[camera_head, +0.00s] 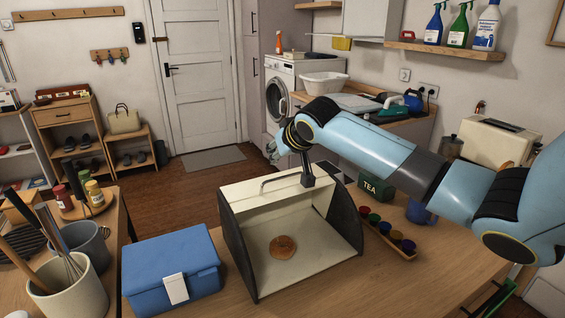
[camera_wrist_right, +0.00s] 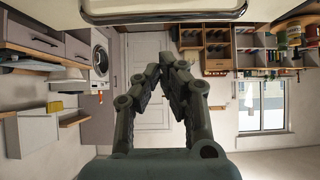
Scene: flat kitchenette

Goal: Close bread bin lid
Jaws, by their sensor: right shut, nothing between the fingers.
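The bread bin (camera_head: 244,240) stands on the wooden counter with dark side walls and a cream interior. Its front is open, with the cream lid (camera_head: 262,192) up at the top and a bar handle (camera_head: 283,178) along it. A round brown loaf (camera_head: 283,247) lies inside. My right arm reaches in from the right, and its gripper (camera_head: 271,152) is above and behind the lid's top, partly hidden by the wrist. In the right wrist view the gripper (camera_wrist_right: 164,62) is shut and empty, with a cream panel (camera_wrist_right: 165,8) along the top edge. My left gripper is out of view.
A blue box (camera_head: 172,268) stands left of the bin. A row of coloured cups (camera_head: 388,232) and a green tea tin (camera_head: 374,189) stand to its right. A utensil crock (camera_head: 70,295) is at the lower left. Counter in front of the bin is clear.

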